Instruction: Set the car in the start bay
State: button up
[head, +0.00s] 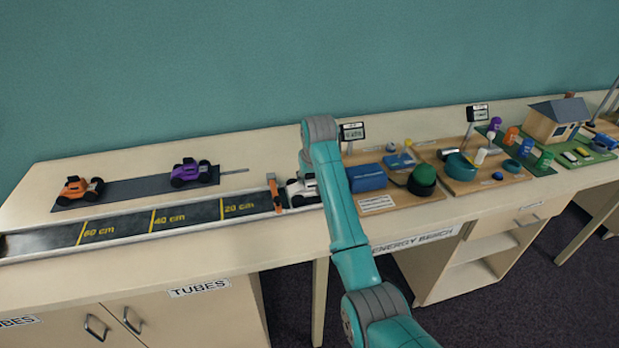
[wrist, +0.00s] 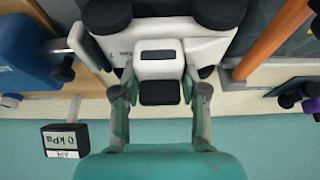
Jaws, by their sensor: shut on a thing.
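The white car (head: 301,188) is at the right end of the dark track (head: 120,232), just right of the orange gate (head: 273,193). My arm hides part of it in the head view. In the wrist view the white car (wrist: 160,52) lies between the fingers of my gripper (wrist: 160,92), which are shut on its narrow end. The orange gate (wrist: 272,40) stands beside the car there, apart from it. The start bay is mostly hidden by the car and arm; I cannot tell whether the wheels touch its floor.
An orange car (head: 79,190) and a purple car (head: 190,172) stand on a grey strip behind the track. Right of my arm, a blue box (head: 366,177) and a small display (head: 352,131) stand close by. More project models stand further right.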

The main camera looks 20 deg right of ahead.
jog(key=shift+f, duration=0.25)
jog(key=shift+s+f, duration=0.15)
jog(key=shift+f, duration=0.25)
jog(key=o, duration=0.9)
jog(key=shift+f, duration=0.1)
jog(key=o, duration=0.3)
jog(key=shift+f, duration=0.15)
jog(key=shift+r, duration=0.55)
jog(key=v, duration=1.2)
jog(key=shift+r, duration=0.45)
